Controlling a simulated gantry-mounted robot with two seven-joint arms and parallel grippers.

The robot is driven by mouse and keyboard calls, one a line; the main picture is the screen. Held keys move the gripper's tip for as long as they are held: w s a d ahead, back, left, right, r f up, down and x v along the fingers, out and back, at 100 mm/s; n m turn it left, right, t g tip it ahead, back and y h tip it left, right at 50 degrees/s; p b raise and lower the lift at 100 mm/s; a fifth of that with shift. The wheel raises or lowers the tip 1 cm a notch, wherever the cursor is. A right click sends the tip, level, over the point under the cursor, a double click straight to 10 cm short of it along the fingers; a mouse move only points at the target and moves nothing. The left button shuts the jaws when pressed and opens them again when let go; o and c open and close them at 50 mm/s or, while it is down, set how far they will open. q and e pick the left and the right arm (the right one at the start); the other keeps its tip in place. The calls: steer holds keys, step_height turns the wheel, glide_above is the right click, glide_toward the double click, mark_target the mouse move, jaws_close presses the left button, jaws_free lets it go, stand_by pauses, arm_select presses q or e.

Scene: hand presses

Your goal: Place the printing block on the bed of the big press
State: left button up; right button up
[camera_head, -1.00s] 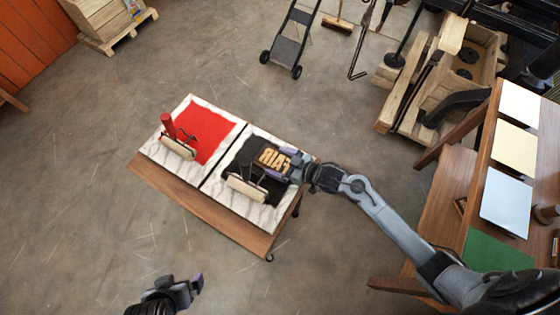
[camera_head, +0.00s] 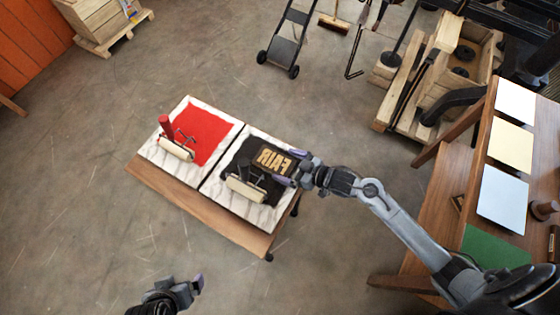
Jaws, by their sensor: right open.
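The printing block (camera_head: 272,161), dark with raised tan letters reading FAIR in reverse, lies on the black inked patch of the right marble slab (camera_head: 223,202). My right gripper (camera_head: 289,168) is open at the block's right end, with its purple fingertips on either side of that end. I cannot tell if they touch it. My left gripper (camera_head: 195,284) is low in the picture, over bare floor, apart from the block; its opening is unclear. A wood and black metal apparatus (camera_head: 440,85) stands at upper right, perhaps the big press; no bed is clearly seen.
A roller (camera_head: 246,188) lies close to the block's lower left. A red-handled roller (camera_head: 176,149) rests on the left slab beside red ink (camera_head: 205,135). A wooden table with paper sheets (camera_head: 502,195) stands at right. A hand truck (camera_head: 285,45) stands beyond.

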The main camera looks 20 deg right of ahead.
steer(key=s+d+r+m+g+h, duration=0.1)
steer(key=s+r+m+g+h, duration=0.1)
steer(key=s, duration=0.8)
steer(key=s+d+r+m+g+h, duration=0.2)
steer(key=s+r+g+h, duration=0.3)
steer(key=s, duration=0.5)
steer(key=shift+s+r+m+p, duration=0.3)
steer(key=shift+r+m, duration=0.1)
steer(key=shift+m, duration=0.1)
steer(key=shift+w+d, duration=0.1)
